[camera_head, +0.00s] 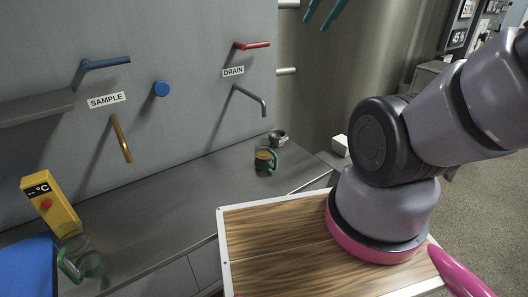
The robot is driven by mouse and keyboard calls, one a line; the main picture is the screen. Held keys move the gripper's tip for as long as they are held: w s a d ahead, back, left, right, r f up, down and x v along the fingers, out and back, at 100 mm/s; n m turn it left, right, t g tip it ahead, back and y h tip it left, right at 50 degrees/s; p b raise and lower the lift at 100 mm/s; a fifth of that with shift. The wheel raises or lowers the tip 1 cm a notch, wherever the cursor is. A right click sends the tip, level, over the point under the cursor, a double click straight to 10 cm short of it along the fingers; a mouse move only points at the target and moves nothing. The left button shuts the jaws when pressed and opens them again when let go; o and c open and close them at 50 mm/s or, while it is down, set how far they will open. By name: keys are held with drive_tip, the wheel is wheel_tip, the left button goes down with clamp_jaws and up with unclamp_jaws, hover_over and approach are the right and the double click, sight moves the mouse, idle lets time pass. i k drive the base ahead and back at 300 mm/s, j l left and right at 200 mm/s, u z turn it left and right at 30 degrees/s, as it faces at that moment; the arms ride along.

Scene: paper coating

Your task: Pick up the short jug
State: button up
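A small jug (265,160) with a green handle and something yellowish inside stands upright on the grey counter, below the DRAIN spout. A second clear jug (82,264) with a green handle stands on the counter at the lower left. I cannot tell for sure which is the short one. Two teal fingers at the top edge look like my gripper (325,11). They are apart with nothing between their tips, high above and to the right of the central jug. The rest of the gripper is out of frame.
A metal cup (279,137) stands just behind the central jug. A yellow thermometer (48,205) and a blue object (28,270) are at the left. Spouts and handles jut from the wall. The counter (180,200) between the jugs is clear.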

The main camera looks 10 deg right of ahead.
sight(265, 154)
drive_tip(key=k+j+z, duration=0.25)
drive_tip(key=j, duration=0.2)
drive_tip(key=j+z, duration=0.25)
drive_tip(key=j, duration=0.15)
drive_tip(key=k+j+z, duration=0.25)
drive_tip(key=j, duration=0.1)
